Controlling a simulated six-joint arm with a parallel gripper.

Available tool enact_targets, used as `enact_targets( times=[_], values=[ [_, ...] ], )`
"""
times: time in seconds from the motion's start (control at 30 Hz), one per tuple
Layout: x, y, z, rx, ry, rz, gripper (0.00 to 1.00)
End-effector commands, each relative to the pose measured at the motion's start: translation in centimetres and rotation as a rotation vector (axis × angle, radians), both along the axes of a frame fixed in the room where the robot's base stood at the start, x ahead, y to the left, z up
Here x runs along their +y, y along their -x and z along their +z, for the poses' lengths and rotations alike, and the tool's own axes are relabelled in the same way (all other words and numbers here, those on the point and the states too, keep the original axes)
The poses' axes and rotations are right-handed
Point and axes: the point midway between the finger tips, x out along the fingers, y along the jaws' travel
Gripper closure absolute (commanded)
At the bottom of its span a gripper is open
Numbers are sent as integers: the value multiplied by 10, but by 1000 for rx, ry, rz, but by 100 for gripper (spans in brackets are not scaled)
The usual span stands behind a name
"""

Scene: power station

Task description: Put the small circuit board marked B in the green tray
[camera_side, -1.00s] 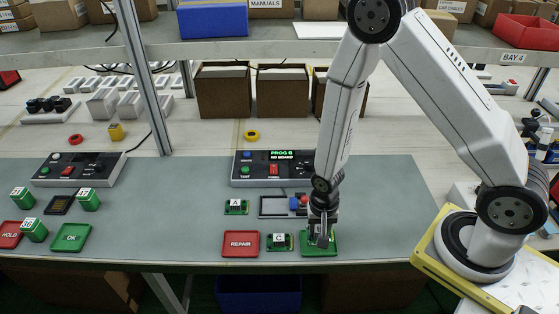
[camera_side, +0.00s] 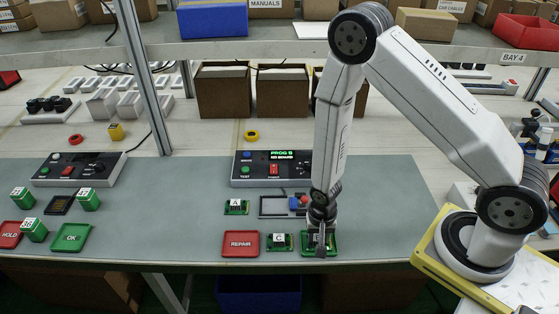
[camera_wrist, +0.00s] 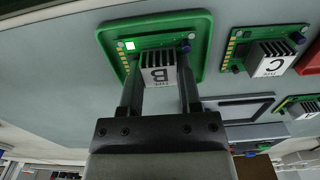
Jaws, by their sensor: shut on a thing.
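The small circuit board marked B (camera_wrist: 158,69) has a grey finned block with a white "B" label. My gripper (camera_wrist: 159,84) is shut on it, one finger on each side of the block. The board lies inside the outline of the green tray (camera_wrist: 201,42) in the wrist view; whether it touches the tray floor I cannot tell. In the side view my gripper (camera_side: 320,246) is low over the green tray (camera_side: 305,253), and the arm hides part of the tray and board.
A board marked C (camera_wrist: 268,58) lies beside the tray; it shows in the side view (camera_side: 279,242) between the tray and the red REPAIR tray (camera_side: 241,254). Another small board (camera_side: 236,207) lies behind. A test fixture (camera_side: 275,207) and control box (camera_side: 271,169) stand behind the tray.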

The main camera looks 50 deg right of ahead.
Motion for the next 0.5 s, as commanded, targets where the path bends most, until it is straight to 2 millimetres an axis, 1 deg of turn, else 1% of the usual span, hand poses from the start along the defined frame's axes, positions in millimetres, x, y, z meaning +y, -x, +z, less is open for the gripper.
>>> enact_targets(
  times=[0.27, 0.3, 0.37, 0.4, 0.5],
  values=[
    [0, 0, -2, 0, 0, 0, 100],
    [0, 0, -3, 0, 0, 0, 54],
    [0, 0, -3, 0, 0, 0, 34],
    [0, 0, -3, 0, 0, 0, 22],
    [0, 0, -3, 0, 0, 0, 21]
  ],
)
